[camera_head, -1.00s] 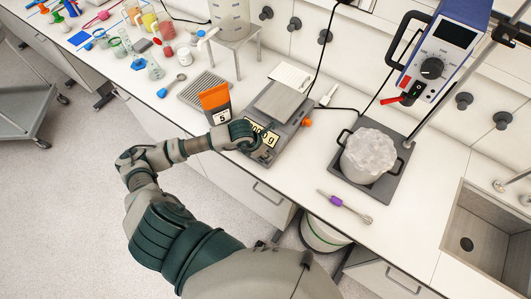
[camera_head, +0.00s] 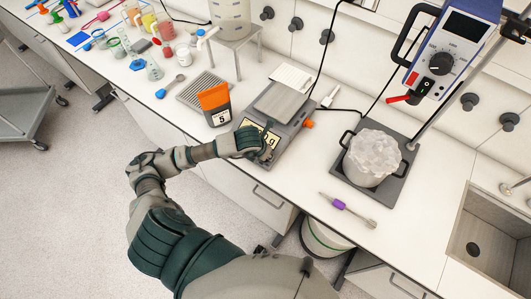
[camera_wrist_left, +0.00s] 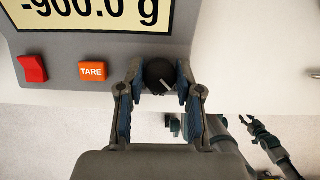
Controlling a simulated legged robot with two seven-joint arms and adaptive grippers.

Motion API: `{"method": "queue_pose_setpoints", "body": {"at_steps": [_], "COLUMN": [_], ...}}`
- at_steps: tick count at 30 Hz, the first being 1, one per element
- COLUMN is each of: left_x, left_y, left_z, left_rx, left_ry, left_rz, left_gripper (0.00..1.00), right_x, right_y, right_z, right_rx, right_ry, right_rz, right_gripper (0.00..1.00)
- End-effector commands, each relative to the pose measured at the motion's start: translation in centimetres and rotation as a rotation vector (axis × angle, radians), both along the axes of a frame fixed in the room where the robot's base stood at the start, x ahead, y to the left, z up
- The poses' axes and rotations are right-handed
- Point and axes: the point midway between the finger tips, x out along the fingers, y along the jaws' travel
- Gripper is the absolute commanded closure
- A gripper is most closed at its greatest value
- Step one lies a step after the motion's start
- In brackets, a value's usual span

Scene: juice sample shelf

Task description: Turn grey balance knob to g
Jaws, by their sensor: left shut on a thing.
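The balance (camera_head: 282,101) stands on the bench with its display facing the front edge. In the left wrist view its display (camera_wrist_left: 88,13) reads "-900.0 g", so the unit is g. The knob (camera_wrist_left: 159,74) is dark grey, with a light pointer line slanting across its face. My left gripper (camera_wrist_left: 157,83) is shut on the knob, one blue-padded finger on each side. In the head view my left gripper (camera_head: 262,148) covers the knob and part of the display. My right arm shows small in the left wrist view, and its gripper (camera_wrist_left: 245,119) is too small to read.
An orange TARE button (camera_wrist_left: 93,71) and a red switch (camera_wrist_left: 32,68) lie left of the knob.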

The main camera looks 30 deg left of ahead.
Motion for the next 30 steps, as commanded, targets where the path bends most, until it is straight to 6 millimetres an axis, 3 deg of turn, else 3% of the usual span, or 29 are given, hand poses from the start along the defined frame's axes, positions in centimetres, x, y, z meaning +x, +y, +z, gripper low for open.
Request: {"method": "queue_pose_setpoints", "body": {"at_steps": [5, 6, 9, 20, 30], "left_x": [-0.5, -0.5, -0.4, -0.2, -2.8], "left_y": [0.0, 0.0, 0.0, 0.0, 0.3], "left_z": [-0.5, -0.5, -0.4, 0.3, 6.5], "left_rx": [0.002, 0.002, 0.002, 0.0, 0.001], "left_ry": [0.02, 0.02, 0.016, 0.006, 0.002], "left_rz": [-0.003, -0.003, -0.003, -0.002, -0.004], "left_gripper": [1.0, 0.6, 0.4, 0.4, 0.4], "right_x": [0.0, 0.0, 0.0, 0.0, 0.0], "right_y": [0.2, 0.2, 0.2, 0.0, 0.0], "right_z": [0.0, 0.0, 0.0, 0.0, 0.0], "right_rx": [0.002, 0.002, 0.002, 0.0, 0.001], "right_ry": [0.0, 0.0, 0.0, 0.0, -0.001], "right_rz": [0.0, 0.0, 0.0, 0.001, 0.0], "right_gripper": [0.6, 0.6, 0.6, 0.6, 0.6]}}
